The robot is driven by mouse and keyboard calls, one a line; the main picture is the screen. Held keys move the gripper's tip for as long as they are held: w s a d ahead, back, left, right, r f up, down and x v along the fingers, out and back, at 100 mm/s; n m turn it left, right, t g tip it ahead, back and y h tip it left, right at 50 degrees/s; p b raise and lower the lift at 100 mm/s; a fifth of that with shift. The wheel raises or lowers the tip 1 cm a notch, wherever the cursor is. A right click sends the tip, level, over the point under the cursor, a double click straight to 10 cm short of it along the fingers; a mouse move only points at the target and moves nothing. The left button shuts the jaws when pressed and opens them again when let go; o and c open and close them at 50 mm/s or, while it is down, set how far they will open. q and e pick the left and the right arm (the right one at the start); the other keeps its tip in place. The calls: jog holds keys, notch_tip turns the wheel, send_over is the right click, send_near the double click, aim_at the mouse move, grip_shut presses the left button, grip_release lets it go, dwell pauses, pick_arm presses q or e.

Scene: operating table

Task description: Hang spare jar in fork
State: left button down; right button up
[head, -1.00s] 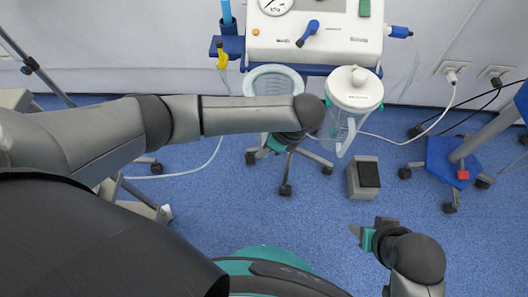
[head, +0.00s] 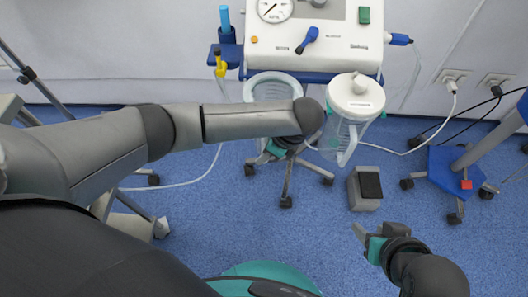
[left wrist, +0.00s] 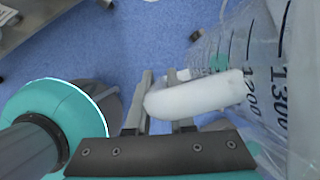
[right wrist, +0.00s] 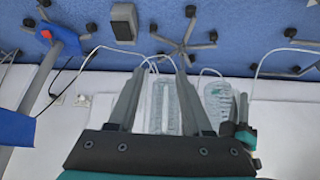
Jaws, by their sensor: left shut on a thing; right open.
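A second clear, round-rimmed vessel (head: 272,82) sits left of the jar. I cannot make out the fork clearly. My right gripper (head: 362,236) is open and empty, low and right of the jar.
The suction unit (head: 350,48) stands against the wall on a wheeled stand (head: 287,190). A grey pedal box (head: 367,187) is on the floor below the jar. A blue wheeled base (head: 450,175) stands right. Hoses and cables cross the floor and wall. Blue floor is free between.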

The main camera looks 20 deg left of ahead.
pick_arm(q)
jog(key=c, duration=0.7)
grip_release()
jog(key=p+v, duration=0.8)
jog(key=v, duration=0.7)
jog(key=shift+r, duration=0.15)
pick_arm(e)
jog(key=s+d+f+g, duration=0.1)
jog(key=s+f, duration=0.1)
jog(key=f, duration=0.5)
jog(key=s+d+f+g+h, duration=0.1)
jog(key=s+f+g, duration=0.1)
jog(key=f, duration=0.5)
jog(key=shift+s+d+f+g, duration=0.25)
jog(key=shift+s+f+g, duration=0.1)
jog(key=shift+s, duration=0.5)
